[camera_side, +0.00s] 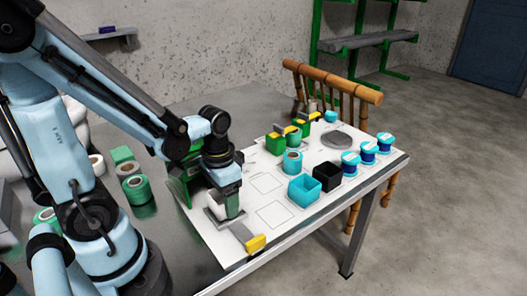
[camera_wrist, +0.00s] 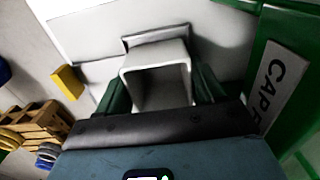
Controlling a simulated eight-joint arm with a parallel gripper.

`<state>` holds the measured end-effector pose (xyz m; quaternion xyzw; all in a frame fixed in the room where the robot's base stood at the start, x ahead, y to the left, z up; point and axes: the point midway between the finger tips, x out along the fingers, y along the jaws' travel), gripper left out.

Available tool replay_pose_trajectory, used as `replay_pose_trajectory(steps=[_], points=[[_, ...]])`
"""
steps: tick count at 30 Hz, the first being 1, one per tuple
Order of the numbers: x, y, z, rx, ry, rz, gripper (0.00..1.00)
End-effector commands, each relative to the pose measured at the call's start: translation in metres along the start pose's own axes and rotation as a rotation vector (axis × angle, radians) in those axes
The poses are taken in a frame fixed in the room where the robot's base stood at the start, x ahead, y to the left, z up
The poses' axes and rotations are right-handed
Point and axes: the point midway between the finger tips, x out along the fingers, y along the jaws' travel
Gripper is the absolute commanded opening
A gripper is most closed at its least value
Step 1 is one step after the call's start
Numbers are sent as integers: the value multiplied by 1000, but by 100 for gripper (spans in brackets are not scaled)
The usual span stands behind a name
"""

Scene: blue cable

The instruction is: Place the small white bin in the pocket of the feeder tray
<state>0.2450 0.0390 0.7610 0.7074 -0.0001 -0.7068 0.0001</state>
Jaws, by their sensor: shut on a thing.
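The small white bin (camera_wrist: 157,82) is between the two dark green fingers of my gripper (camera_wrist: 163,90) in the wrist view, its open mouth facing the camera. My gripper (camera_side: 228,203) is low over the near left part of the white work surface in the side view and largely hides the bin there. A grey-white rim (camera_wrist: 155,36), which looks like the feeder tray's pocket, shows just beyond the bin. In the side view a pale tray edge (camera_side: 212,214) shows beside the fingers. I cannot tell whether the bin touches the pocket floor.
A yellow-ended piece (camera_side: 255,243) lies near the table's front edge. Cyan (camera_side: 304,190) and black (camera_side: 327,176) bins and blue spools (camera_side: 350,162) stand to the right. Outlined squares (camera_side: 275,214) are empty.

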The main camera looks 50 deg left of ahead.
Motion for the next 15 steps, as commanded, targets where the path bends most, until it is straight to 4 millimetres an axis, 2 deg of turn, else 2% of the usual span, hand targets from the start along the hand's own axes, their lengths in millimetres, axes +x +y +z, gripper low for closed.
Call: replay_pose_trajectory(steps=[15], points=[[9, 0, 0, 0, 0, 0, 38]])
